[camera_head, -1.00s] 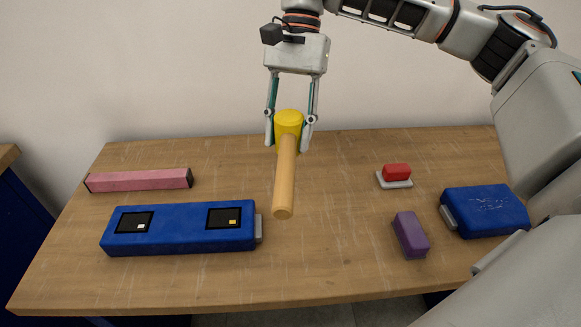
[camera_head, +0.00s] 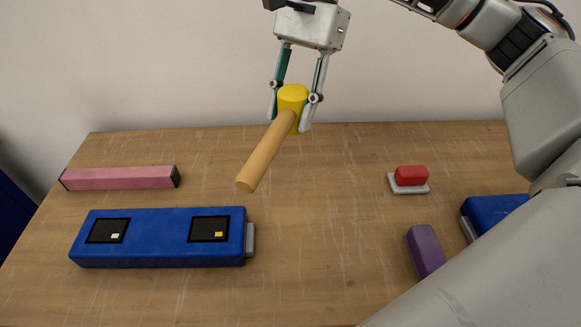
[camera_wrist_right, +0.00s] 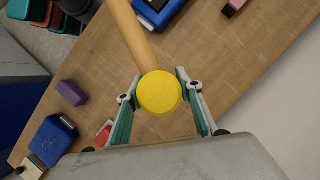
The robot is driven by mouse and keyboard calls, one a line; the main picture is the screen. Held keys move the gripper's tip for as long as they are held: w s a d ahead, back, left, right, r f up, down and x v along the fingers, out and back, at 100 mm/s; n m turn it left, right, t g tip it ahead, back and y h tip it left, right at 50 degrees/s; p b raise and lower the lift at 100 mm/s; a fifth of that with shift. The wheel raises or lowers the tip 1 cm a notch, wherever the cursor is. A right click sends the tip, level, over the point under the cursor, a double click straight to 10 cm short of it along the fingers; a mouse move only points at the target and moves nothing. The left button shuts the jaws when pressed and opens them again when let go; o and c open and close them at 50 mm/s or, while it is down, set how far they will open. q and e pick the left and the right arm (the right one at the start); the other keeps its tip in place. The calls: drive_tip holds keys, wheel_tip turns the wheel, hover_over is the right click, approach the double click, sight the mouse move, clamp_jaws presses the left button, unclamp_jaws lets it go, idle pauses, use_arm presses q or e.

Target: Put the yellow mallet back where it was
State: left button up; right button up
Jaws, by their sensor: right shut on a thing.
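The yellow mallet has a yellow head (camera_head: 292,97) and a plain wooden handle (camera_head: 266,152). My right gripper (camera_head: 291,108) is shut on the head and holds the mallet above the table (camera_head: 320,230). The handle points down and to the left in the head view. In the right wrist view the round yellow head (camera_wrist_right: 159,92) sits between the two fingers of my right gripper (camera_wrist_right: 160,95), and the handle (camera_wrist_right: 130,30) runs up and to the left. My left gripper is not in view.
A long blue box (camera_head: 160,252) with two dark inset squares lies at the left, with a pink bar (camera_head: 120,178) behind it. A red block on a pale base (camera_head: 411,177), a purple block (camera_head: 425,250) and a blue case (camera_head: 490,212) are at the right. The table's middle is clear.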

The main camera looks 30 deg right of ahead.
wheel_tip(320, 180, down, 14)
drive_tip(key=shift+f+b, duration=0.1)
drive_tip(key=shift+b, duration=0.55)
drive_tip(key=shift+f, duration=0.15)
drive_tip(key=o, duration=1.4)
drive_tip(key=p+v, duration=0.1)
drive_tip(key=v, duration=1.1)
drive_tip(key=shift+d, duration=0.1)
